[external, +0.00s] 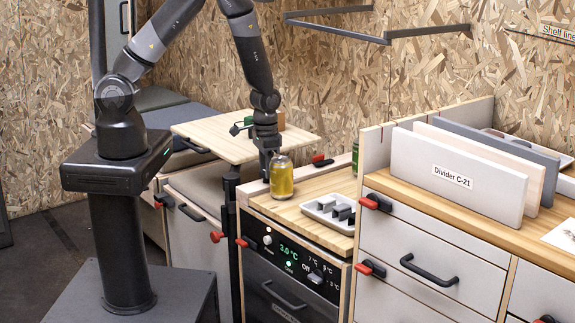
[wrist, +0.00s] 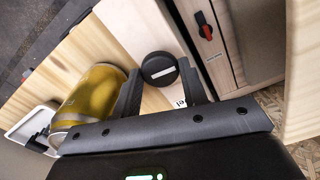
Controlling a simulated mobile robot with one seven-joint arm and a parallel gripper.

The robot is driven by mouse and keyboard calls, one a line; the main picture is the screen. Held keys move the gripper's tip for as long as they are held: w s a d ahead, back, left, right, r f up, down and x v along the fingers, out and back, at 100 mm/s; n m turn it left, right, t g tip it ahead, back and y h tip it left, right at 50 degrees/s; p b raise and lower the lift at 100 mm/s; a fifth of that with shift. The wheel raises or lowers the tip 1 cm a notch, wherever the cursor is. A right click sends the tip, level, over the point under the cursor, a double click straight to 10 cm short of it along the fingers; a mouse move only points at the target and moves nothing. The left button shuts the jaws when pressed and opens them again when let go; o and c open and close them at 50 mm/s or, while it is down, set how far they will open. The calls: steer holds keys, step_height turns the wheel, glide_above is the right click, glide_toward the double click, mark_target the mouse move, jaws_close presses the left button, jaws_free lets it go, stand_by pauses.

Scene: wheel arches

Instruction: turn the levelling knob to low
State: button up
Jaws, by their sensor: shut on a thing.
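The levelling knob (wrist: 159,68) is a round black knob with a white line across its face, on a pale strip. A partly covered label ending in "el" (wrist: 181,103) lies close to it. My gripper (wrist: 158,72) is shut on the knob, one finger on each side. The frames do not show which setting the white line points to.
A yellow can (external: 281,179) stands close beside my gripper; it also shows in the wrist view (wrist: 92,95). A white tray (external: 312,213) with grey pieces is to its right. A wooden board (external: 215,135) lies behind. The fridge panel (external: 285,258) below reads 3.0 °C.

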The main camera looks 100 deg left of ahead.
steer(key=o, duration=1)
steer(key=shift+r, duration=0.1)
step_height(320, 180, up, 11)
steer(key=shift+f, duration=0.2)
stand_by(0.5)
steer(key=s+d+r+m+t, duration=0.15)
steer(key=d+r, duration=0.25)
steer(key=r, duration=0.4)
steer(key=s+d+r+m+t, duration=0.1)
steer(key=s+d+r, duration=0.1)
steer(key=d+r, duration=0.35)
steer(key=s+d+r+m+t, duration=0.1)
steer(key=s+r, duration=0.3)
steer(key=s+d+r+m+t, duration=0.1)
steer(key=s+r, duration=0.3)
steer(key=r, duration=0.1)
steer(key=s+d+r+m+t, duration=0.1)
steer(key=s+r, duration=0.3)
steer(key=shift+d+r, duration=0.3)
steer(key=shift+d, duration=0.1)
